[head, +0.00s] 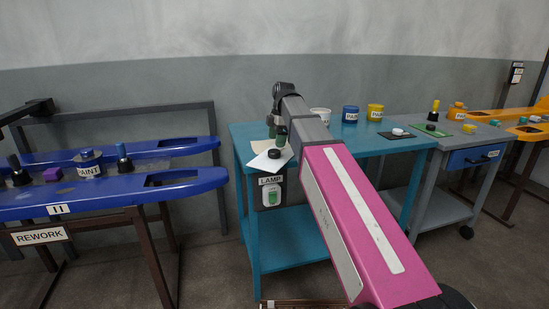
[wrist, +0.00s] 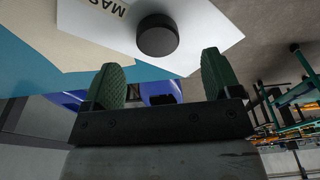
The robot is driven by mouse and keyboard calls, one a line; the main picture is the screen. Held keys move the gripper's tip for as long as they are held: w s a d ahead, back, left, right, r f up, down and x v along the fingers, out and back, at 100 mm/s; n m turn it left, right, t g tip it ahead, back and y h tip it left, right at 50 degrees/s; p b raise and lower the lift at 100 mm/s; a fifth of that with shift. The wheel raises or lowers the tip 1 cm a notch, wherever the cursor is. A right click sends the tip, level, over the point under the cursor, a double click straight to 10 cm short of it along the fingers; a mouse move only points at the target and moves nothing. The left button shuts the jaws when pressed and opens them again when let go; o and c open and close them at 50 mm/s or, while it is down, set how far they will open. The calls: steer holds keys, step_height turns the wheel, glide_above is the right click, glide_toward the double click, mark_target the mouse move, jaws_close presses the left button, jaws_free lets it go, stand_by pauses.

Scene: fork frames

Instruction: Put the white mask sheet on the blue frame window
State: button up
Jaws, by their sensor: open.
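The white mask sheet (wrist: 215,30) lies on the teal table, overhanging its edge, with a black round knob (wrist: 157,35) on it. In the head view the sheet (head: 257,164) is at the table's left end. My gripper (wrist: 163,78) is open and empty, its green fingers apart and short of the knob in the wrist view. In the head view my gripper (head: 277,130) is just above the sheet, partly hidden by my arm. The blue frame (head: 110,195) stands at left, with a dark window opening (head: 170,178) near its right end.
A cream sheet (head: 260,146) lies beside the white one. The teal table (head: 340,150) carries several cups at the back. Paint pots and a purple block (head: 52,174) stand on the blue frame. A floor gap separates frame and table. An orange frame (head: 525,130) is far right.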

mark_target(274, 151)
steer(key=shift+a+f, duration=0.25)
steer(key=shift+f, duration=1.05)
steer(key=shift+a+f, duration=0.2)
steer(key=shift+f, duration=1.1)
steer(key=shift+c, duration=0.3)
steer(key=c, duration=1.1)
steer(key=shift+o, duration=0.2)
steer(key=shift+r, duration=0.1)
